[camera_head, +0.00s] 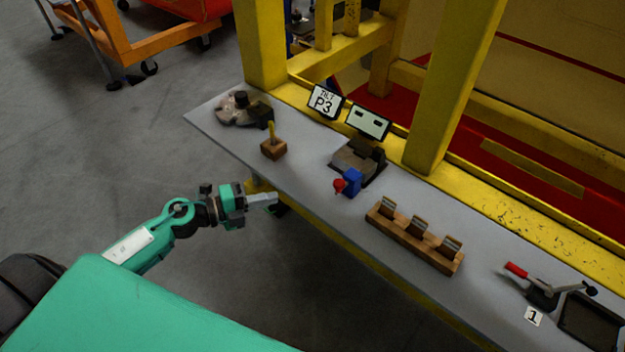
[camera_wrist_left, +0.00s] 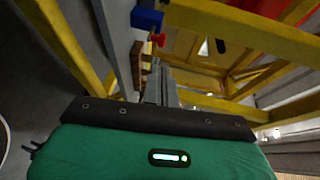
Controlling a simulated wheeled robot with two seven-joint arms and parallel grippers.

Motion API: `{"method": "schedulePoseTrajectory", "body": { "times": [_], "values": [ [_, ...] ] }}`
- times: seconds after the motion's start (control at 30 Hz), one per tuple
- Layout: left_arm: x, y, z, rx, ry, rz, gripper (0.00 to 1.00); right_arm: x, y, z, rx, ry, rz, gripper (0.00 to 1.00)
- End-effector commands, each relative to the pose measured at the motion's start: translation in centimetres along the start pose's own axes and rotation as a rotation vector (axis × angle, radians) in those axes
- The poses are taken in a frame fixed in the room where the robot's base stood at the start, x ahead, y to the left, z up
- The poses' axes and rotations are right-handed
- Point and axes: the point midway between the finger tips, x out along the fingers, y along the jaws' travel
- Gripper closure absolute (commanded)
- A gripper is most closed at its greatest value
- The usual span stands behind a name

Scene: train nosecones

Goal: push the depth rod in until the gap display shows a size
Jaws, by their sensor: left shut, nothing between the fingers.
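The depth rod shows as a red knob (camera_head: 339,185) on the front of a blue block (camera_head: 352,181), part of a dark and brown device on the bench. The gap display (camera_head: 368,121) behind it shows two dashes. My left gripper (camera_head: 274,198) is shut and empty, off the bench's front edge, to the left of the red knob and apart from it. In the left wrist view the shut fingers (camera_wrist_left: 160,85) point toward the bench, with the red knob (camera_wrist_left: 158,39) and blue block (camera_wrist_left: 146,18) above them. My right gripper is not in view.
Yellow posts (camera_head: 455,85) stand behind. Open floor lies left of the bench.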

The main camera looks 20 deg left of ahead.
Motion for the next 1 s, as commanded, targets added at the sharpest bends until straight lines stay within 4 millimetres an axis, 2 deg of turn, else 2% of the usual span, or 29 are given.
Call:
{"method": "schedulePoseTrajectory", "body": {
  "times": [0.1, 0.27, 0.47, 0.8, 1.0],
  "values": [
    [0.2, -1.0, -0.6, 0.028, 0.022, 0.001, 1.00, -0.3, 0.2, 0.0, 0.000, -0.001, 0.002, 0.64],
    [1.4, -1.1, -0.6, 0.028, 0.021, -0.001, 1.00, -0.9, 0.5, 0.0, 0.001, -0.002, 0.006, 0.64],
    [4.4, -1.3, -0.6, 0.025, 0.020, -0.002, 1.00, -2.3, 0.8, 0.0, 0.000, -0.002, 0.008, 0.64],
    [10.6, -1.3, -0.8, 0.025, 0.020, -0.002, 1.00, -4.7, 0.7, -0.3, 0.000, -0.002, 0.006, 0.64],
    [12.9, -1.0, -0.8, 0.025, 0.019, 0.000, 1.00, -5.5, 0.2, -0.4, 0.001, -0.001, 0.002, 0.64]
  ]
}}
